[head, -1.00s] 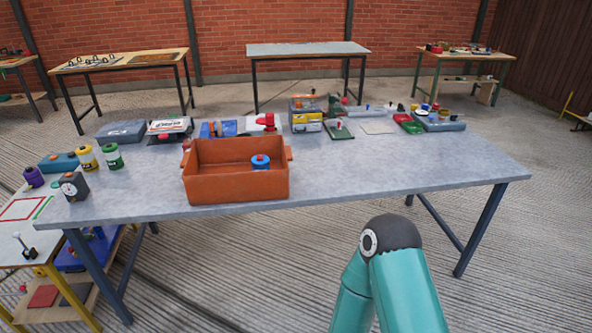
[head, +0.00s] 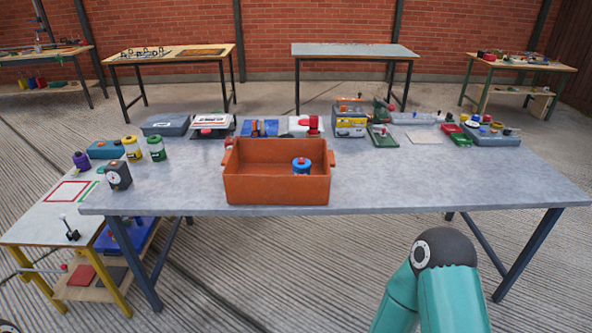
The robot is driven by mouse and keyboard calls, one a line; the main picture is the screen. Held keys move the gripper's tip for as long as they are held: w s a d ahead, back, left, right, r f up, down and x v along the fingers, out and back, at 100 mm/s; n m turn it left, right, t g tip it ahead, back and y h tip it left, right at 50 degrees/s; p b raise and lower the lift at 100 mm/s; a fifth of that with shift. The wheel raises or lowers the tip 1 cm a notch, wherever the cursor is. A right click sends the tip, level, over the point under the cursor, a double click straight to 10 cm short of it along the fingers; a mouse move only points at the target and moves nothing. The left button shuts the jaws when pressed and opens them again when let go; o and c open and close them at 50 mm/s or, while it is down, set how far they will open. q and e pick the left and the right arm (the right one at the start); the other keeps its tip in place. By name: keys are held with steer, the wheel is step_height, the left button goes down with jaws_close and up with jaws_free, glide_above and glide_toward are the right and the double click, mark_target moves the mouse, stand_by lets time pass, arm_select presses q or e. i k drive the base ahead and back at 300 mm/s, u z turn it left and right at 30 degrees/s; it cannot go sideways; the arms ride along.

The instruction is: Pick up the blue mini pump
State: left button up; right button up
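A blue item with orange parts (head: 260,128) lies behind the crate. I cannot tell for sure which of these is the blue mini pump. Neither of my grippers shows; only a teal link of my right arm with a dark joint is in view at the lower right, in front of the table.
A low side table (head: 50,228) adjoins at left.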

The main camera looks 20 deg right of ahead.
mark_target(305, 169)
steer(key=i, duration=0.85)
steer(key=z, duration=0.05)
